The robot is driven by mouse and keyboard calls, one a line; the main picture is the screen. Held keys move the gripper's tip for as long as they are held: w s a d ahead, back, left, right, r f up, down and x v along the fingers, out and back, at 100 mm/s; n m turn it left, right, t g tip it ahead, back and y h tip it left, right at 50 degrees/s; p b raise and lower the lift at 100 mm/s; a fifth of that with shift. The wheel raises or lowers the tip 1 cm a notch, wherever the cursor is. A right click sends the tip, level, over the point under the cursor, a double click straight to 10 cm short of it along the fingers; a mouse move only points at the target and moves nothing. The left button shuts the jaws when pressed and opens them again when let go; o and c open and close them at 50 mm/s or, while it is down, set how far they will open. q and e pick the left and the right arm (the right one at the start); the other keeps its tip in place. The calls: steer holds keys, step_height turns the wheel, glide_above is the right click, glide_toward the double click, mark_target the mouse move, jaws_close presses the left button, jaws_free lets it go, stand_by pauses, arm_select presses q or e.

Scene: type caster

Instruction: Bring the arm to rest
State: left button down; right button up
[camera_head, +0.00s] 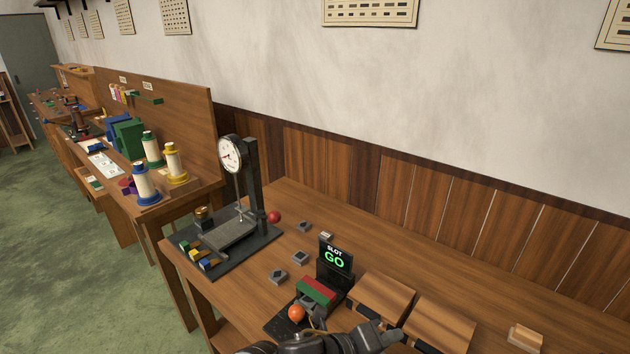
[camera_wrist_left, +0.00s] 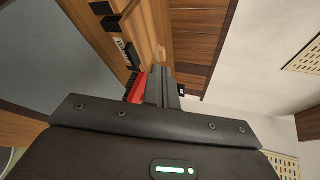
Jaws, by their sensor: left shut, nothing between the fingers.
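My left gripper (camera_head: 388,336) reaches in at the bottom of the head view, low and in front of the wooden blocks. Its fingers are together with nothing between them. The closed fingers also show in the left wrist view (camera_wrist_left: 166,88), pointing away from the camera. My right gripper is in neither view.
A black device with a "SLOT GO" screen (camera_head: 335,257), a red and green block (camera_head: 316,291) and an orange ball (camera_head: 296,313) stand beside my arm. Two wooden boxes (camera_head: 384,294) are to the right. A dial gauge stand (camera_head: 252,180) stands left. The table's right part is mostly clear.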

arm_select(q)
steer(key=a+f+n+t+y, duration=0.1)
steer(key=a+n, duration=0.2)
steer(key=a+f+n+y, duration=0.1)
steer(key=a+f+n, duration=0.1)
steer(key=a+n, duration=0.2)
steer(key=a+f+n+t+y, duration=0.1)
steer(key=a+f+n, duration=0.1)
steer(key=a+n, duration=0.1)
steer(key=shift+w+a+n+t+y, duration=0.3)
steer(key=shift+n+y, duration=0.1)
steer(key=shift+n, duration=0.3)
steer(key=s+a+f+n+g+y, duration=0.2)
steer(key=s+a+f+n+y, duration=0.15)
steer(key=s+a+n, duration=0.45)
steer(key=s+a+f+n+g+y, duration=0.2)
steer(key=s+a+f+n, duration=0.3)
steer(key=a, duration=0.6)
steer(key=s+a+f+n+g+y, duration=0.2)
steer(key=s+a+f+n+y, duration=0.15)
steer(key=s+a+n, duration=0.45)
step_height(320, 180, down, 26)
steer(key=m, duration=0.1)
steer(key=s+a+f+g, duration=0.1)
steer(key=s+a+f, duration=0.1)
steer(key=s+f, duration=0.6)
steer(key=s+a+f+g, duration=0.1)
steer(key=s+a+f, duration=0.1)
steer(key=s+f, duration=0.6)
steer(key=shift+s, duration=0.3)
